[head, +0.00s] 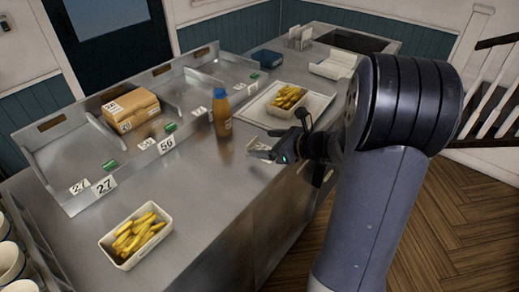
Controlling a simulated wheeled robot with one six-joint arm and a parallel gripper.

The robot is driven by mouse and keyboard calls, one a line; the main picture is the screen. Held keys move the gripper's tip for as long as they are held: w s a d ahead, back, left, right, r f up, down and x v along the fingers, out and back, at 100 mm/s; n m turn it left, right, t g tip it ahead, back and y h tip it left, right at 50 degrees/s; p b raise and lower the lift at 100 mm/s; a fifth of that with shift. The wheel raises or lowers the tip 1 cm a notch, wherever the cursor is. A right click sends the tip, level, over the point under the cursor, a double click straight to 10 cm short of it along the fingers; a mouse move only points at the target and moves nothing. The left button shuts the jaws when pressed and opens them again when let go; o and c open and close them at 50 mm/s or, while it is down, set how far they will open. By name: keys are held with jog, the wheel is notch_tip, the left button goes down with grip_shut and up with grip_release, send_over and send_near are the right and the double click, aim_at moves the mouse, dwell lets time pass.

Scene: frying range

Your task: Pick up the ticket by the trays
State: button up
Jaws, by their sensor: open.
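My gripper (264,151) is open over the metal counter (203,190), near its right edge. A pale patch shows at its fingertips; I cannot tell if it is a ticket or part of the fingers. One white tray of fries (135,236) stands at the front left. Another tray of fries (300,101) sits on a flat light tray (252,113) beyond my gripper. Small white number cards stand along the metal bins: a 27 card (104,185), a 56 card (166,144) and others. Another 27 card (78,187) is at the left.
An orange bottle with a blue cap (222,115) stands left of my gripper. A cardboard box (131,109) sits in the divided metal bin (72,139). A blue box (265,58) and an open white container (334,65) are at the back. The counter's front middle is clear.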

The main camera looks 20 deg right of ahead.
aim_at(253, 142)
jog(key=x, duration=0.4)
jog(key=shift+s+a+r, duration=0.1)
jog(key=shift+c, duration=0.6)
jog(key=c, duration=0.9)
